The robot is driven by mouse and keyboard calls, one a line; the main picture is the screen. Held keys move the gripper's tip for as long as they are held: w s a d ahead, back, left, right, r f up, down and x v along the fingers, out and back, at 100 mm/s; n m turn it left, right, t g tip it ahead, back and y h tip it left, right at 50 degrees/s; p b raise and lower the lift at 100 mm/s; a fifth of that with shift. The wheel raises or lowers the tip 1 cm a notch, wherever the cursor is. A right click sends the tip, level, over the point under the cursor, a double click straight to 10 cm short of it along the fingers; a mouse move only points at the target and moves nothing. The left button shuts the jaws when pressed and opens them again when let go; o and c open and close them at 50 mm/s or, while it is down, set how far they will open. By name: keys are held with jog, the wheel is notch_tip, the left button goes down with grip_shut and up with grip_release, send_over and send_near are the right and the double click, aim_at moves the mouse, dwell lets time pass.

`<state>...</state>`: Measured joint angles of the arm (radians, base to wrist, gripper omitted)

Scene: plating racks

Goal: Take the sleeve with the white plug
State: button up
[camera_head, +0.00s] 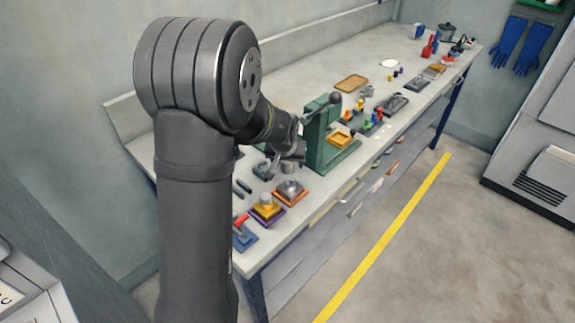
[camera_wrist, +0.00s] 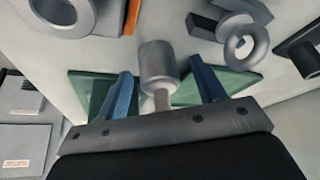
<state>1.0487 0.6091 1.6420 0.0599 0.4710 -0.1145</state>
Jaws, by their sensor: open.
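My gripper (camera_wrist: 160,68) is open, its two blue fingers apart, with a grey cylinder (camera_wrist: 157,62) on a thinner stem showing between them in the wrist view. I cannot tell whether the fingers touch it. A green plate (camera_wrist: 90,88) lies behind the fingers. In the head view my gripper (camera_head: 290,157) is over the near part of the bench, left of a green lever press (camera_head: 318,143); its fingers are too small to make out. Several small coloured pieces (camera_head: 366,125) stand beyond the press. I cannot make out which sleeve has a white plug.
The bench (camera_head: 310,82) runs away to the upper right. At its near end are a yellow piece on a purple base (camera_head: 267,211), a grey piece on an orange base (camera_head: 290,190) and a red-handled blue block (camera_head: 243,238). A brown tray (camera_head: 351,83) lies farther back.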

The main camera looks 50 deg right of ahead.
jog(key=c, duration=1.3)
jog(key=shift+o, duration=0.2)
